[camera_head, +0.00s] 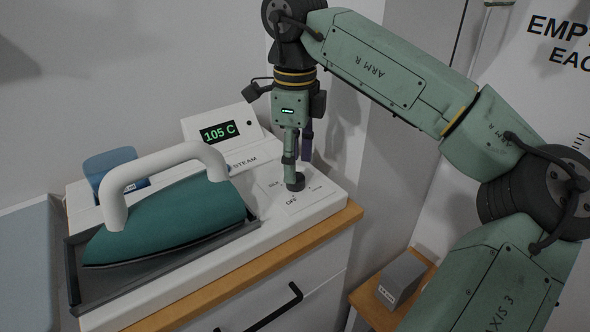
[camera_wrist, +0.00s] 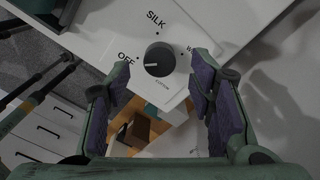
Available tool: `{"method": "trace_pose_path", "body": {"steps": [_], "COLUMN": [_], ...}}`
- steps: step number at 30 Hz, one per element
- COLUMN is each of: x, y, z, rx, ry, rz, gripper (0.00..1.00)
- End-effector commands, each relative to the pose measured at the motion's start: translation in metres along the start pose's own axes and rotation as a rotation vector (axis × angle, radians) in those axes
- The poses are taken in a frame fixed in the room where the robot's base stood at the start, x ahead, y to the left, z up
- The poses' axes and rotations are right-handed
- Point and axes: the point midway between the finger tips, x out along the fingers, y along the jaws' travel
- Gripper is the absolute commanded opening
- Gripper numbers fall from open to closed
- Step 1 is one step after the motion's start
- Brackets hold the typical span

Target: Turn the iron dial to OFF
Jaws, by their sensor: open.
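The iron dial (camera_head: 296,182) is a small dark round knob on the white top of the ironing station. In the wrist view the dial (camera_wrist: 159,60) has a short light mark on its left side, facing the OFF label (camera_wrist: 125,60). SILK is above it, a label starting with W is to the right, and COTTON is below. My gripper (camera_head: 299,168) points down over the dial. In the wrist view its two purple-padded fingers (camera_wrist: 162,85) are spread apart with the dial between and beyond them. I cannot tell whether a finger touches it.
A teal iron (camera_head: 170,222) with a white handle sits in a dark tray to the left. A display (camera_head: 218,132) behind reads 105 C, with a blue container (camera_head: 112,168) farther left. A wall stands close behind. A grey box (camera_head: 403,277) sits on a low wooden surface at right.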

Motion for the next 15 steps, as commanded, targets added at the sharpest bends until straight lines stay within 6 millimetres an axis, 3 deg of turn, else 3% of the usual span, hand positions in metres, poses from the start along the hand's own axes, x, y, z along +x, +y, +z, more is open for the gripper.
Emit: {"method": "trace_pose_path", "body": {"steps": [3,9,15], "x": [-0.029,-0.068,-0.085], "y": [0.0,0.0,0.0], "z": [0.001,0.001,0.0], "rx": [0.002,0.001,0.002], "ry": [0.0,-0.001,0.001], "rz": [-0.003,-0.002,-0.001], "gripper": [0.49,0.49,0.49]}}
